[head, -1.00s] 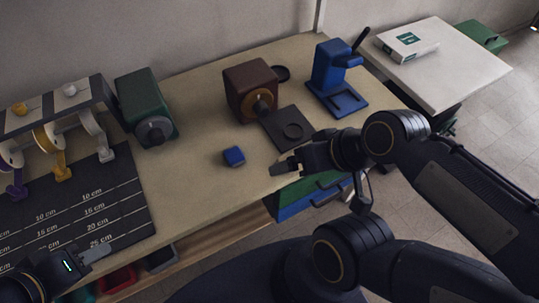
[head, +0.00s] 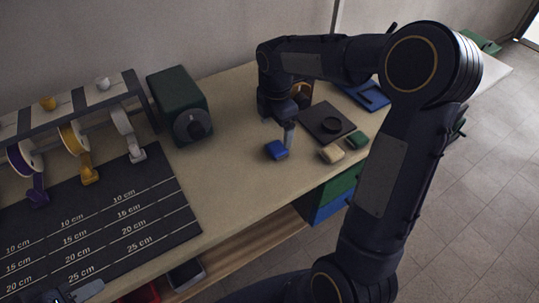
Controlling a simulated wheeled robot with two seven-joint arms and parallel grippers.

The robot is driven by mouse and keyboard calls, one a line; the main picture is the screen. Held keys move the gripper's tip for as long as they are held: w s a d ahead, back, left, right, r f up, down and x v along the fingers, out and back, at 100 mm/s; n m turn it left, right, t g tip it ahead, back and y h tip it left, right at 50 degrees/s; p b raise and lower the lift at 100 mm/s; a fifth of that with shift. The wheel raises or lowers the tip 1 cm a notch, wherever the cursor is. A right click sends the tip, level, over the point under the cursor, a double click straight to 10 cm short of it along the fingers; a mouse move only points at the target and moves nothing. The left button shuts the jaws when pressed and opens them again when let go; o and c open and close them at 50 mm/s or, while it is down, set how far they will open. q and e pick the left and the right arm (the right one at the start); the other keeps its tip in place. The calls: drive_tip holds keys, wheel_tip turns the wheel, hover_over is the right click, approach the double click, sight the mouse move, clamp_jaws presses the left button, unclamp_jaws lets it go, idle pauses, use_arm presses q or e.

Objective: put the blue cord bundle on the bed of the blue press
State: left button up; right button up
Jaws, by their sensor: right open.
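The blue cord bundle (head: 276,151) lies on the bench top, left of the black plate. My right gripper (head: 288,140) points down close beside the bundle, at its right and rear. It is open, and I cannot tell whether a finger touches the bundle. The blue press shows only its flat bed (head: 372,96) at the back right; my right arm hides most of its body. My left gripper (head: 85,291) is at the bottom left corner over the measuring mat, mostly cut off, and its jaws cannot be made out.
A cream bundle (head: 332,153) and a green bundle (head: 357,140) lie right of the blue one. Behind them is a black plate with a ring (head: 327,122). A dark green machine (head: 181,105), a spool rack (head: 76,106) and a measuring mat (head: 110,218) fill the left.

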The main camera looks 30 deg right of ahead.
sight(276, 147)
drive_tip(key=f, duration=0.7)
drive_tip(key=shift+s, duration=0.2)
drive_tip(key=shift+c, duration=0.4)
drive_tip(key=c, duration=1)
drive_tip(key=shift+d, duration=0.1)
drive_tip(key=shift+c, duration=0.2)
